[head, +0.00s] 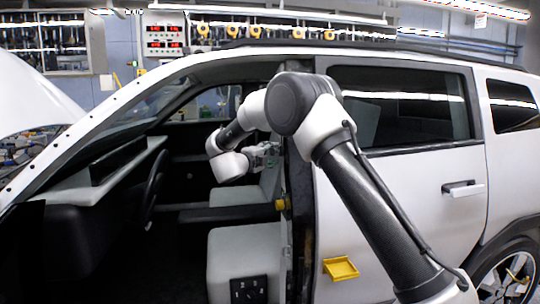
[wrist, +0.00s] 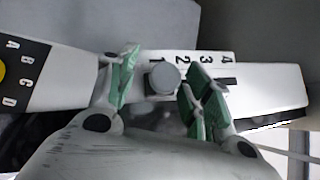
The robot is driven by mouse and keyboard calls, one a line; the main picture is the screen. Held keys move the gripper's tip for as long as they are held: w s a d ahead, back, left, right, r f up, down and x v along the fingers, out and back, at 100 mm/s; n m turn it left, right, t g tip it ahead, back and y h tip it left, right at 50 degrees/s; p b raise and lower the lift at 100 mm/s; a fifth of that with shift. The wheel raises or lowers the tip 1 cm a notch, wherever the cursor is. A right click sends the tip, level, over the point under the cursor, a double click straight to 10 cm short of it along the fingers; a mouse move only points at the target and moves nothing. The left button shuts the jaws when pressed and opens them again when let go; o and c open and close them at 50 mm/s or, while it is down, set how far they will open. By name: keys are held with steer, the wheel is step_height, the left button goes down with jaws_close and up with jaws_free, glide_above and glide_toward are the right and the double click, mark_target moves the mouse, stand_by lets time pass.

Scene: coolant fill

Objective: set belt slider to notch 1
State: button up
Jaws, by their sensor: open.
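The belt slider, a round grey knob (wrist: 163,78), sits on a white strip (wrist: 270,84) marked 1 to 4 in the wrist view. The knob is by the numerals 1 and 2, closer to 1; its exact notch is hard to tell. My gripper (wrist: 160,85) is open, with one green-padded finger to the left of the knob and the other to its right. Gaps show on both sides. In the head view my gripper (head: 264,150) is inside the car's open front doorway by the pillar; the slider cannot be made out there.
A dark panel lettered A to D (wrist: 28,75) lies left of the strip. In the head view a yellow knob (head: 281,204) is lower on the pillar (head: 301,205). The front seat (head: 235,255) carries a numbered dark panel (head: 248,290). A yellow tray (head: 341,268) is on the rear door.

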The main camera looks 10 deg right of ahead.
steer(key=v, duration=1.2)
